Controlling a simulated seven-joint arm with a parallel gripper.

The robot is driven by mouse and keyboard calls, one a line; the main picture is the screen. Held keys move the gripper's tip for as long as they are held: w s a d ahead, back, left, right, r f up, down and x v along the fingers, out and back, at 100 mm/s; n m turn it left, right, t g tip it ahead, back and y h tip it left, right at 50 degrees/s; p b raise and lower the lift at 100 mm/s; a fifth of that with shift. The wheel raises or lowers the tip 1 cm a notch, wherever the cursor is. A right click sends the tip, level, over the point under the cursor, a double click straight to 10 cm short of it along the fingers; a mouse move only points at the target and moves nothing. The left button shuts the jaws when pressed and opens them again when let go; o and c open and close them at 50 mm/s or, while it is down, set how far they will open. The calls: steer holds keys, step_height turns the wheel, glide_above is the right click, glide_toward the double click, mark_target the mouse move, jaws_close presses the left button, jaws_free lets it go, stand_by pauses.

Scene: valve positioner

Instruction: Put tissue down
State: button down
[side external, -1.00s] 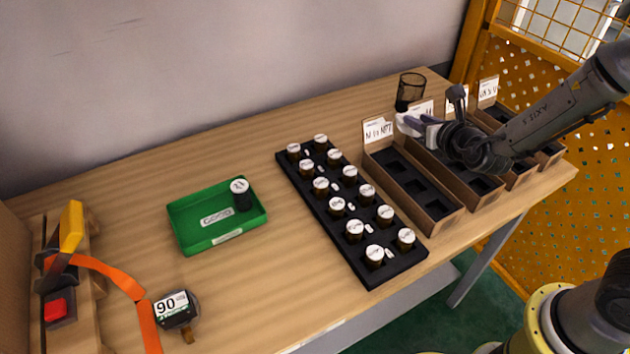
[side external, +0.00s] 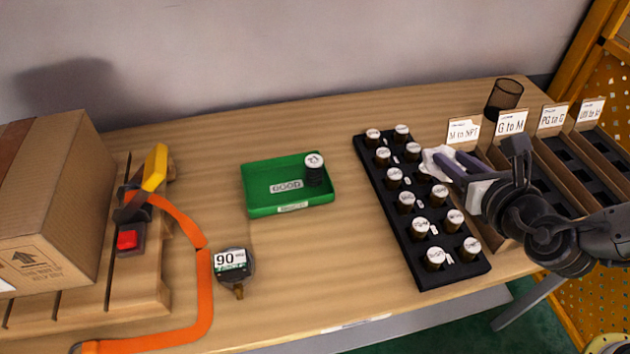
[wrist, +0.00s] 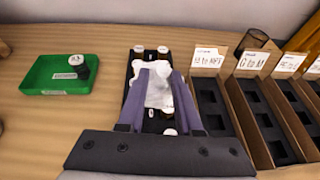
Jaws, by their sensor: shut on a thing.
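The tissue (side external: 436,159) is a crumpled white wad, also seen in the wrist view (wrist: 153,88). My gripper (side external: 446,164) is shut on it, its two purple fingers (wrist: 152,98) pinching it from either side. The tissue is over the right part of the black rack (side external: 418,262) of white-capped bottles. It hides some of the caps in the wrist view. I cannot tell whether it touches them.
Left of the rack is a green tray (side external: 262,203) holding one dark white-capped bottle (side external: 314,170). Labelled boxes (wrist: 225,126) stand right of the rack, with a dark cup (side external: 504,97) behind. A gauge (side external: 231,264), orange strap (side external: 203,285) and cardboard box (side external: 62,205) lie left. Table between gauge and rack is clear.

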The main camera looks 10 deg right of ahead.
steer(key=a+n+y, duration=0.1)
steer(key=a, duration=0.2)
glide_above(363, 194)
step_height(363, 194, down, 9)
steer(key=shift+s+d, duration=0.1)
steer(key=shift+s, duration=0.05)
steer(key=shift+w+f, duration=0.15)
steer(key=shift+f, duration=0.8)
steer(key=shift+w+f, duration=0.1)
steer(key=shift+f, duration=0.8)
steer(key=c, duration=0.6)
jaws_free()
steer(key=shift+f, duration=0.1)
